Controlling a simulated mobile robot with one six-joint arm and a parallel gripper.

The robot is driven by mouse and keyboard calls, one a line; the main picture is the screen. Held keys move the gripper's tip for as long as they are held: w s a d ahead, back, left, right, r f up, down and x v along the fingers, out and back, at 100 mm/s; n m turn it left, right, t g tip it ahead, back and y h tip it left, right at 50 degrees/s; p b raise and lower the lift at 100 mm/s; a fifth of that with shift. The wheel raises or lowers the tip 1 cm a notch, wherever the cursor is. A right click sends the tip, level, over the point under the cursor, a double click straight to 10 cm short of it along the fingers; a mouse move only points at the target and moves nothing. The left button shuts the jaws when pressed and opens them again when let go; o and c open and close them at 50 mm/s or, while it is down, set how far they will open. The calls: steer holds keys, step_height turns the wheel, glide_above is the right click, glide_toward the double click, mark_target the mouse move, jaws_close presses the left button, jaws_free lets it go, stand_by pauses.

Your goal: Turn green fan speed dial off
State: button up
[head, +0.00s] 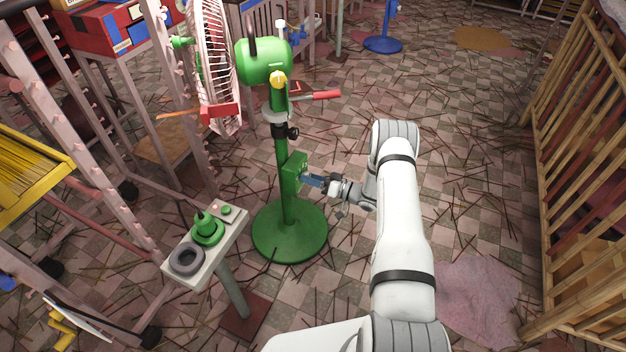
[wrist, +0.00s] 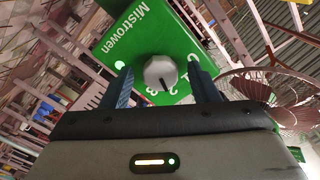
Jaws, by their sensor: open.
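The green fan (head: 264,62) stands upright on a round green base. A green control box (head: 294,172) is on its pole. In the wrist view the box (wrist: 133,38) reads "Mistrowen" and carries a light grey round dial (wrist: 161,72) with white numbers at its lower edge. The dial's dark mark points down in the picture, near the 2. My gripper (head: 312,181) is at the box's face. Its two blue fingers are open, one on each side of the dial, with gaps visible in the wrist view. The head view hides the dial.
A small stand (head: 237,232) with a green cone-shaped piece (head: 207,228) and a grey ring (head: 187,258) is left of the fan base. Pinkish racks stand at the left, a wooden slatted rack (head: 577,170) at the right. The floor behind the arm is open, strewn with thin sticks.

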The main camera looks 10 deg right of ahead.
steer(key=shift+c, duration=0.4)
steer(key=c, duration=0.9)
steer(key=shift+n, duration=0.3)
steer(key=shift+d+n+b, duration=0.1)
steer(key=shift+n+b, duration=3.8)
steer(key=shift+n, duration=3.7)
